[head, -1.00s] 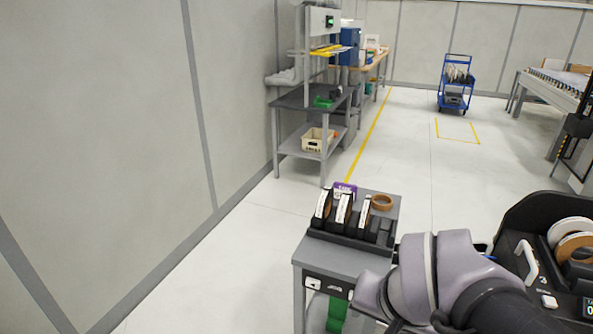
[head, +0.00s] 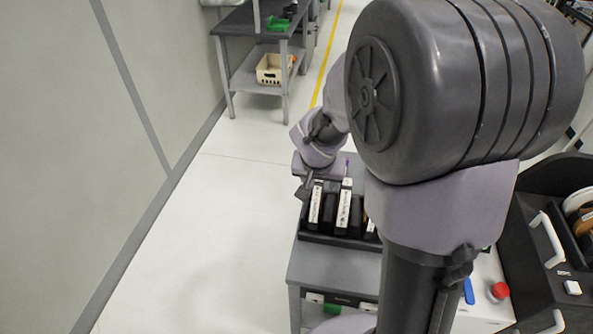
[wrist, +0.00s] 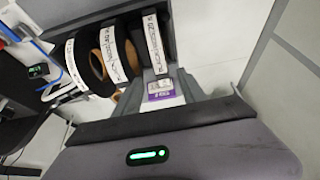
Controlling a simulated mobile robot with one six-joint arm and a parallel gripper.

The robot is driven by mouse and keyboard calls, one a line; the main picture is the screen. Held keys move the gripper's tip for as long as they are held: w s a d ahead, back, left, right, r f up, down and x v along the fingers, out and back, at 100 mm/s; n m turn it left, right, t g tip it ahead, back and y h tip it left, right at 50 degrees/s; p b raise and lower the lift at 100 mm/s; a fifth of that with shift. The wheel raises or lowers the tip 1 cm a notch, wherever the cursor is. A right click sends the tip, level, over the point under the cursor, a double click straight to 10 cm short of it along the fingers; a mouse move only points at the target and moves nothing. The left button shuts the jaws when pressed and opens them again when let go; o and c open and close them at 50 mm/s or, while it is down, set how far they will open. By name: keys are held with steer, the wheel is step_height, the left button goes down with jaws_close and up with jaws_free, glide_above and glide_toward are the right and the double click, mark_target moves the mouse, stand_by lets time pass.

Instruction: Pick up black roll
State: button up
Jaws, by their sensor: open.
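Black rolls with white labels stand upright in a dark rack on a small grey cart. In the head view, the left one (head: 316,205) and middle one (head: 343,208) show well; a third (head: 370,226) is partly hidden by my arm. In the wrist view the rolls (wrist: 154,42) stand side by side beyond my gripper, and one shows a brown core. My gripper (head: 307,186) is at the rack's far left end, close to the left roll. In the wrist view its fingers (wrist: 162,82) are apart, with a purple-labelled item (wrist: 160,92) seen between them. They hold no roll.
The grey cart top (head: 335,265) is clear in front of the rack. A black machine (head: 540,235) stands at the right. A shelf table (head: 262,75) with a cream basket (head: 275,68) is at the back. Open floor and a wall lie left.

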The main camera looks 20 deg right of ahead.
mark_target(318, 184)
steer(key=x, duration=0.2)
steer(key=b+x, duration=0.1)
steer(key=x, duration=0.1)
steer(key=b+x, duration=0.1)
steer(key=x, duration=0.1)
steer(key=shift+w+d+f, duration=0.1)
steer(key=shift+w, duration=0.25)
jaws_close()
stand_by(0.9)
